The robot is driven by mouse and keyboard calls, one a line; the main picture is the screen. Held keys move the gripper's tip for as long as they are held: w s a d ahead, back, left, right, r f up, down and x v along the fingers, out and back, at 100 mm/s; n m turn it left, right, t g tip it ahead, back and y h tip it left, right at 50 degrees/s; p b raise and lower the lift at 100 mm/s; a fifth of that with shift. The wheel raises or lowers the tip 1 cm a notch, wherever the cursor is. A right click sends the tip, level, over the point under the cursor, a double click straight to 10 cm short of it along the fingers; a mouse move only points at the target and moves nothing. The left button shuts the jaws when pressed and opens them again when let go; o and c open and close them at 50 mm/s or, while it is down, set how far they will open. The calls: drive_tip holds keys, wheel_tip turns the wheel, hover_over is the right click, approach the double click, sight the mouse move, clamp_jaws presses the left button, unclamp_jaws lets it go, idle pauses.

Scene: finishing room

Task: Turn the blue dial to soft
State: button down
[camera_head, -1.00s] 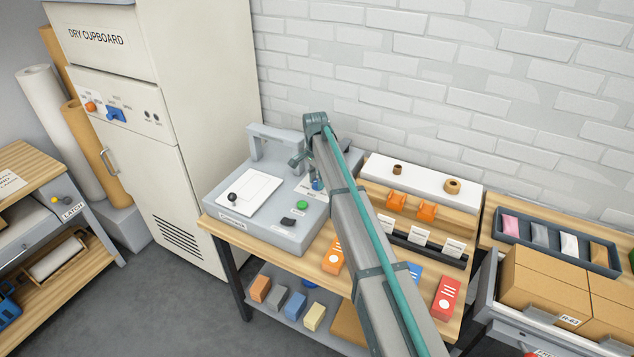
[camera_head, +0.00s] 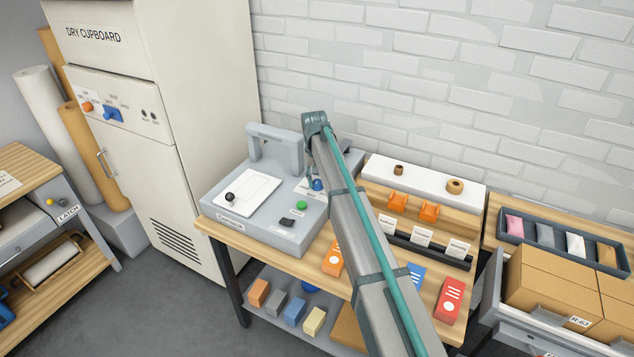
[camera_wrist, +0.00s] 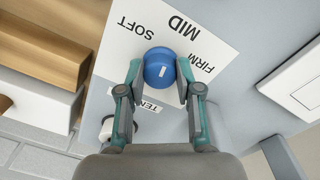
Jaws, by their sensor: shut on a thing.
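The blue dial (camera_wrist: 160,68) sits between the two fingers of my gripper (camera_wrist: 159,70) in the wrist view, and the fingers are shut on its sides. A short white mark shows on the dial, but I cannot tell for sure which word it points to. The white plate (camera_wrist: 130,48) carries the words SOFT, MID and FIRM around the dial. In the head view the blue dial (camera_head: 318,185) shows beside my arm, on the grey machine (camera_head: 262,233). There my gripper is mostly hidden by the arm.
A green button (camera_head: 301,206) and a black switch (camera_head: 287,222) stand close to the dial. A grey raised frame (camera_head: 274,140) rises at the machine's back. A rack with orange holders (camera_head: 428,211) stands to the right. The dry cupboard (camera_head: 170,140) is at left.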

sight(317, 182)
drive_tip(key=n+b, duration=0.1)
drive_tip(key=n, duration=0.4)
drive_tip(key=shift+n, duration=2.4)
drive_tip(key=c, duration=0.8)
unclamp_jaws()
drive_tip(key=shift+o, duration=0.2)
drive_tip(key=shift+d, duration=0.1)
wheel_tip(317, 182, up, 12)
drive_tip(key=shift+s, duration=0.2)
